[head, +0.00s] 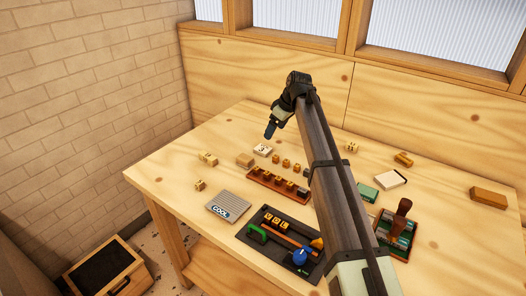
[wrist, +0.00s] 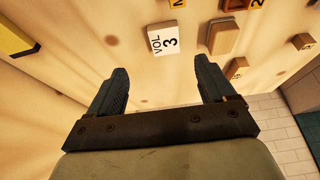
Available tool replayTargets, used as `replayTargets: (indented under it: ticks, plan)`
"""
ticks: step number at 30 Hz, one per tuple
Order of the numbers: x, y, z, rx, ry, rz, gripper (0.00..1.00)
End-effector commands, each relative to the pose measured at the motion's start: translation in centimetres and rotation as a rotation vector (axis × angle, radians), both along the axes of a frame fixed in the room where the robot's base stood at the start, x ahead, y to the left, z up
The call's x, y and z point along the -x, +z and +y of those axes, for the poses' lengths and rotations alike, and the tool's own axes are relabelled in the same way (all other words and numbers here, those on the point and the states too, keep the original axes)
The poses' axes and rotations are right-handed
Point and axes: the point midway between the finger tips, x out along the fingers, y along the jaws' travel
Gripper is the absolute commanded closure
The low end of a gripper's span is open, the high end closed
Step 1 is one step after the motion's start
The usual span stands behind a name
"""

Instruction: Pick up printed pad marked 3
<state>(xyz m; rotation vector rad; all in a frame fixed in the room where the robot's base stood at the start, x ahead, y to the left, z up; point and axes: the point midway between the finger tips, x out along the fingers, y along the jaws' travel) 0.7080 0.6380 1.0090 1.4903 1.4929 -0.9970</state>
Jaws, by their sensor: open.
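The white printed pad marked 3 (head: 262,150) lies flat on the wooden table, toward its back left part. My gripper (head: 270,130) is above the table, close to the pad in the head view. In the wrist view my gripper (wrist: 163,80) is open, with bare table between its two dark fingers. The pad is apart from both fingers.
A tan block (head: 245,160) sits close beside the pad; it also shows in the wrist view (wrist: 224,36). Small lettered blocks (head: 208,158) lie nearby. A brown rack (head: 270,184), a grey "COOL" pad (head: 226,199) and a black tray (head: 256,247) are toward the front.

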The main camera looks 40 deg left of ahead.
Motion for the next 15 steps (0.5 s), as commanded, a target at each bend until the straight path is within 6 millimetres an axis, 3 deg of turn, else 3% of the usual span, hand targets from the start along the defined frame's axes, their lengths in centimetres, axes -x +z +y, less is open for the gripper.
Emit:
replayTargets:
  ticks: [7,15]
  plan:
    - [0.0,-3.9,1.6,0.001,-0.001,0.001,0.17]
    - [0.2,-5.2,2.2,-0.001,-0.001,-0.001,0.17]
